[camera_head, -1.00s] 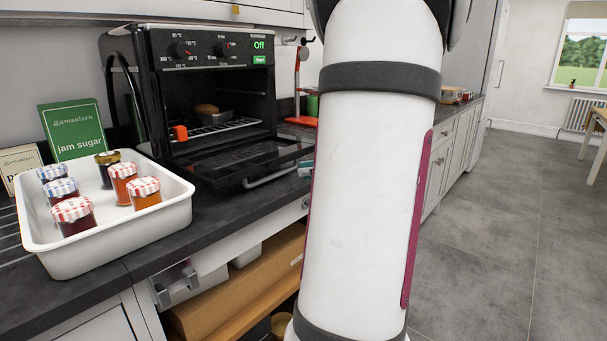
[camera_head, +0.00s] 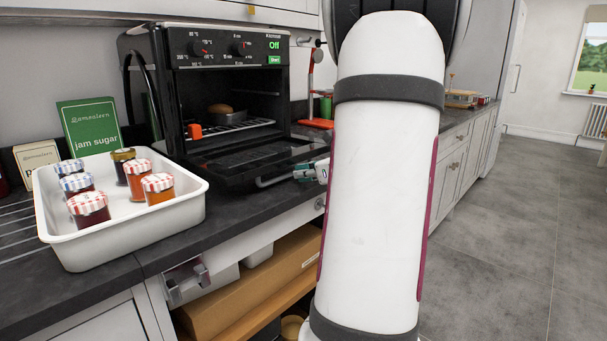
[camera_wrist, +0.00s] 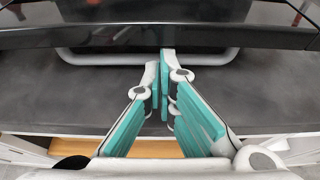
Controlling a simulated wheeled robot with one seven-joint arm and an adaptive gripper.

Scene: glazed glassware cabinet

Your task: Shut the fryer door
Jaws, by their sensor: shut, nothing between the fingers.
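The black fryer (camera_head: 235,45) stands on the counter with its display reading "Off". Its door (camera_head: 250,155) hangs down open, close to level, with a grey bar handle (camera_head: 268,183) along the front edge. In the wrist view the door edge (camera_wrist: 60,38) spans the top, with the handle (camera_wrist: 100,57) just below it. My gripper (camera_head: 302,171) is at the right end of the door in the head view. In the wrist view my gripper (camera_wrist: 160,65) is shut and empty, its tips at the middle of the handle. Whether they touch it is unclear.
A white tray (camera_head: 190,212) with several lidded jars stands left of the fryer. A green jam sugar box (camera_head: 88,127) is behind it. A bun (camera_head: 219,109) sits in a dish on the fryer's rack. A red-based stand (camera_head: 316,123) is to the right.

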